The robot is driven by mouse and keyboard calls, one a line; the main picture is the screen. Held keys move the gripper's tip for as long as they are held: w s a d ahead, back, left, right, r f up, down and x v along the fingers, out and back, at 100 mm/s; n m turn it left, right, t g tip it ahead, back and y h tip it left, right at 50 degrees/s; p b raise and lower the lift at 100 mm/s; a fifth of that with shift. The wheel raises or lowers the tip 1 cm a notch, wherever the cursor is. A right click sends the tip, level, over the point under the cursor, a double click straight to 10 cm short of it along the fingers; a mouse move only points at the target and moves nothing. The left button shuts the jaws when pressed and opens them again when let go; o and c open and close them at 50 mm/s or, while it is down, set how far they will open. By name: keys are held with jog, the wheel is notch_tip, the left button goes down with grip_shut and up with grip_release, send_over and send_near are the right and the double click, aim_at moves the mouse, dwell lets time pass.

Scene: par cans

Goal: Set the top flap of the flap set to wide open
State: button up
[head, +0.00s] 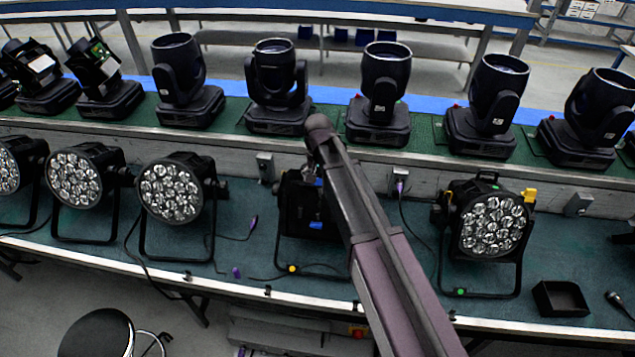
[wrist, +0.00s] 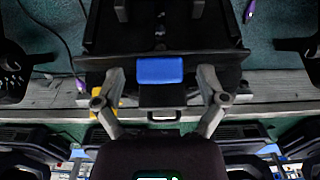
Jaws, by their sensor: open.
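The flap set (head: 297,205) is a black square unit on the dark green lower bench, partly hidden behind my arm in the head view. A blue tab (head: 317,225) shows on it. In the wrist view the black flap panel (wrist: 160,40) fills the top middle, with the blue tab (wrist: 160,70) at its edge. My gripper (wrist: 160,78) is open, its two grey fingers spread on either side of the blue tab. I see no grip on the tab; whether the fingers touch the panel I cannot tell. How far the top flap stands open is unclear.
Par cans (head: 172,190) stand at the left, and another par can (head: 490,228) stands at the right. Several moving heads (head: 385,90) line the raised shelf behind. A small black tray (head: 560,298) sits front right. Cables lie on the bench.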

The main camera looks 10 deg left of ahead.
dwell(0.3)
jog(key=c, duration=1.2)
jog(key=shift+o, duration=0.2)
jog(key=shift+w+g, duration=0.25)
jog(key=shift+g, duration=0.15)
jog(key=o, duration=1.2)
jog(key=shift+c, duration=0.2)
jog(key=shift+s, duration=0.25)
